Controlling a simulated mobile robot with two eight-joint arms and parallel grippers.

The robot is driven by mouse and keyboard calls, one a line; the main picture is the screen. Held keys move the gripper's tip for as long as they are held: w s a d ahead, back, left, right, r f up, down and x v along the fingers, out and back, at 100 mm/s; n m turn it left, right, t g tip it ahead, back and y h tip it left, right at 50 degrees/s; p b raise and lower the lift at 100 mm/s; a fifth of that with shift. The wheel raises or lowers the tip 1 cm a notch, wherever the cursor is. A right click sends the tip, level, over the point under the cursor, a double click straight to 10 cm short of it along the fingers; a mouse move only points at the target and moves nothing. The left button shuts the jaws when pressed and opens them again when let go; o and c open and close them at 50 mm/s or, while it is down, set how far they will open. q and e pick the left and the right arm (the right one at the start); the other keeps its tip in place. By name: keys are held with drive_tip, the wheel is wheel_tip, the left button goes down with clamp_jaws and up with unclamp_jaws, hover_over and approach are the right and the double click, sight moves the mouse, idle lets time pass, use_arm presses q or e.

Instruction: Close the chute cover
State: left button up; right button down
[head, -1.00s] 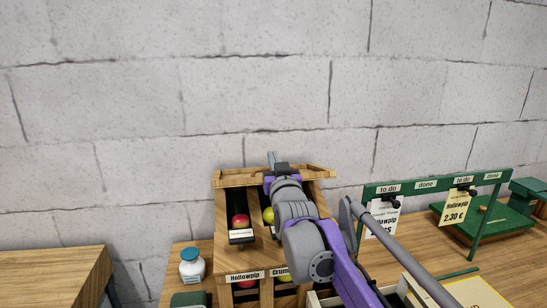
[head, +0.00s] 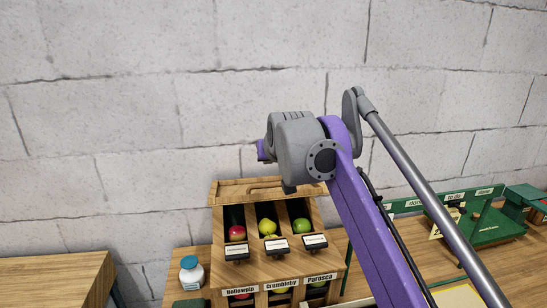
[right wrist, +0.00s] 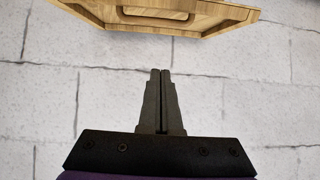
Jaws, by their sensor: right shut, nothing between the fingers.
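The wooden chute cover (head: 228,192), with a bar handle (head: 265,183), is at the top back edge of the wooden apple dispenser (head: 216,236). The sloping lanes below it lie uncovered, with red, yellow-green and green apples showing. The cover also shows in the right wrist view (right wrist: 225,14), at the top edge, with its handle partly cut off. My right gripper (right wrist: 160,74) is shut and empty, apart from the cover, with its fingertips pointing towards it. In the head view my right arm hides the gripper's fingers. My left gripper is out of view.
A white jar (head: 191,272) stands left of the dispenser on the wooden table. A green tag rack (head: 405,205) and a green scale (head: 500,230) are to the right. A separate wooden table (head: 55,275) is at the far left. The block wall is behind.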

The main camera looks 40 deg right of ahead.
wheel_tip(320, 180, up, 4)
drive_tip(key=s+g+p, duration=0.1)
drive_tip(key=g, duration=0.1)
drive_tip(key=y, duration=0.1)
hover_over(269, 198)
drive_tip(key=shift+g, duration=0.3)
drive_tip(key=f, duration=1)
drive_tip(key=shift+w+d+f, duration=0.2)
drive_tip(key=shift+w+f, duration=0.05)
drive_tip(key=shift+f, duration=0.1)
drive_tip(key=shift+s+f, duration=0.2)
drive_tip(key=shift+f, duration=0.2)
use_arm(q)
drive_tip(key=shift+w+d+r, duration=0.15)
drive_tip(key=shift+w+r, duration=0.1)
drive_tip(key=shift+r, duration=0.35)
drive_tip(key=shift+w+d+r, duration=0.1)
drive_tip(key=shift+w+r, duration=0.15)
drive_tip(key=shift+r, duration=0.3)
use_arm(e)
drive_tip(key=shift+w+f, duration=0.1)
use_arm(q)
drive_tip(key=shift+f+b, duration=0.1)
drive_tip(key=shift+b, duration=0.25)
use_arm(e)
drive_tip(key=shift+a+f, duration=0.1)
drive_tip(key=shift+a, duration=0.05)
